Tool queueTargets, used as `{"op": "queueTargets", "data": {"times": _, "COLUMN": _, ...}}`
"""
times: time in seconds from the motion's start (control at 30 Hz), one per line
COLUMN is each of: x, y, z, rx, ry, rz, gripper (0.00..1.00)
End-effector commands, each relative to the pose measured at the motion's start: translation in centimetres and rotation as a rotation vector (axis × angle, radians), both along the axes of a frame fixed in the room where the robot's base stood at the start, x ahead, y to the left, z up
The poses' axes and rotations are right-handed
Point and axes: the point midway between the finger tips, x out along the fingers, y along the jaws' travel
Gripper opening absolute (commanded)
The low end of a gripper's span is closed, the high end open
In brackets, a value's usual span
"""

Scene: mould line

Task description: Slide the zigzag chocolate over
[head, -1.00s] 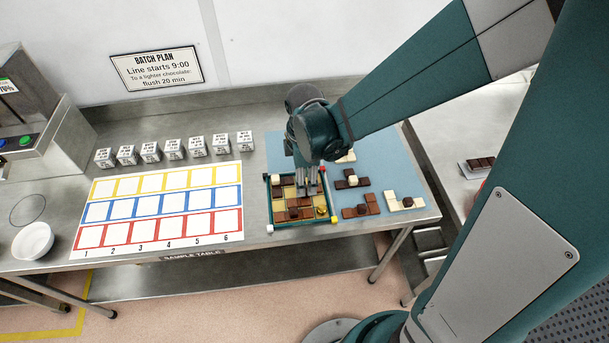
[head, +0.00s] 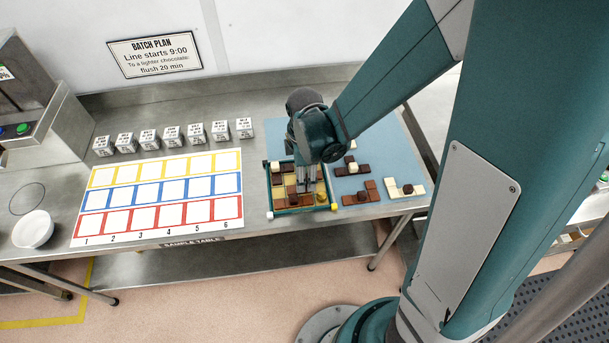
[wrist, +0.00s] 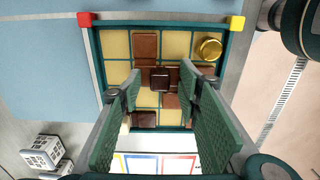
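The teal-framed tray (head: 270,196) holds brown, dark and cream chocolates on yellowish squares. In the wrist view, brown squares (wrist: 145,46) lie in a stepped run around a dark square knob (wrist: 159,79); this looks like the zigzag chocolate, but the fingers hide part of its outline. My gripper (wrist: 160,92) is open above the tray, its green pads to the left and right of the knob with gaps on both sides. In the head view my gripper (head: 308,188) points down into the tray and covers part of it.
A round gold piece (wrist: 209,48) sits in a tray corner. Several loose chocolates, including a brown one (head: 361,197), lie on the blue mat (head: 392,150) at right. A numbered colour chart (head: 160,193), small lettered cubes (head: 172,134) and a white bowl (head: 33,229) are to the left.

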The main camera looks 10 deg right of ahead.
Motion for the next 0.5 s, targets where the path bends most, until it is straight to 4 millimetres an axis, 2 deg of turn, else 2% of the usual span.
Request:
{"op": "queueTargets", "data": {"times": 0.1, "x": 0.00, "y": 0.00, "z": 0.01, "rx": 0.000, "ry": 0.000, "rz": 0.000, "gripper": 0.32}}
{"op": "queueTargets", "data": {"times": 0.3, "x": 0.00, "y": 0.00, "z": 0.01, "rx": 0.000, "ry": 0.000, "rz": 0.000, "gripper": 0.05}}
{"op": "queueTargets", "data": {"times": 0.5, "x": 0.00, "y": 0.05, "z": 0.01, "rx": 0.000, "ry": 0.000, "rz": 0.000, "gripper": 0.04}}
